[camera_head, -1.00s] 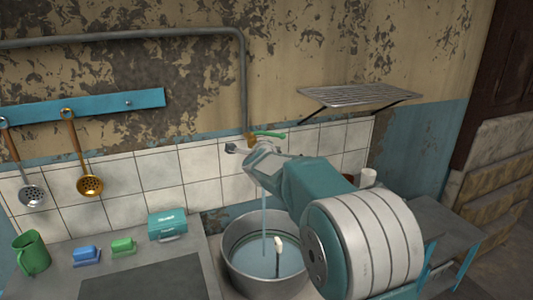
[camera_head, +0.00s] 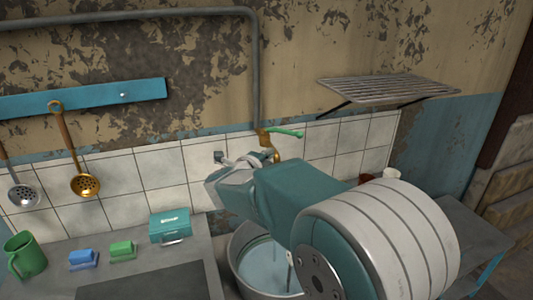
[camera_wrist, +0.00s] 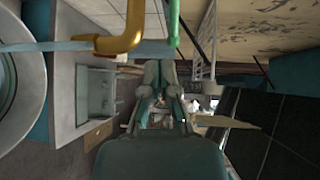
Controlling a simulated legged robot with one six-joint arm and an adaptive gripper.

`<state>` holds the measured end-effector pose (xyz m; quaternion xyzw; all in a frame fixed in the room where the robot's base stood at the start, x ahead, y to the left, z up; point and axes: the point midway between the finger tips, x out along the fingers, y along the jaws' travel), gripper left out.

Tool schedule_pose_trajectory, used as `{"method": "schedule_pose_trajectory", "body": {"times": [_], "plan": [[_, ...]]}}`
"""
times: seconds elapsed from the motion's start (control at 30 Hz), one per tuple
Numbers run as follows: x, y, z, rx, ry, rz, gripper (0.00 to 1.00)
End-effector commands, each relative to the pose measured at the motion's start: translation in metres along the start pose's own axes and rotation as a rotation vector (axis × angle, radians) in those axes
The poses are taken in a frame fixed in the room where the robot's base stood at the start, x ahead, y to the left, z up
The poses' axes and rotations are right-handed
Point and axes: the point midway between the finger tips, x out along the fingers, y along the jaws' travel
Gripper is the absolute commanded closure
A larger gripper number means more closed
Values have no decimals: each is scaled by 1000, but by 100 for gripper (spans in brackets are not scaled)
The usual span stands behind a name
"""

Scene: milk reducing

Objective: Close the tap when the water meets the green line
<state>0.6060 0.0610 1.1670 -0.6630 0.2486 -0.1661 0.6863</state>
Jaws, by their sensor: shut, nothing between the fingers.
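The brass tap (camera_head: 266,143) with its green handle (camera_head: 288,132) is on the tiled wall. In the wrist view the brass pipe (camera_wrist: 125,38) and green handle (camera_wrist: 173,18) show at the top, close to my gripper (camera_wrist: 161,68). My gripper is shut and empty, left of and below the handle in the head view. A metal basin (camera_head: 238,262) holds water (camera_head: 264,268), partly hidden by my arm.
A counter (camera_head: 60,262) at the left holds a green jug (camera_head: 26,256), blue and green blocks and a teal box (camera_head: 170,227). Ladles hang from a blue rail (camera_head: 85,98). A wire rack (camera_head: 390,88) juts from the wall at the right.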

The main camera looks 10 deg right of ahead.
Motion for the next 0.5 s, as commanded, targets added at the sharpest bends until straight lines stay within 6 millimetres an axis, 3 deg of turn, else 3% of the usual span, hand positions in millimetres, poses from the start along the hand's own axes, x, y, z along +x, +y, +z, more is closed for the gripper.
{"method": "schedule_pose_trajectory", "body": {"times": [0.3, 0.5], "plan": [[62, 0, -2, 1, 2, 0, 100], [89, -9, 0, 1, -1, 0, 100]]}}
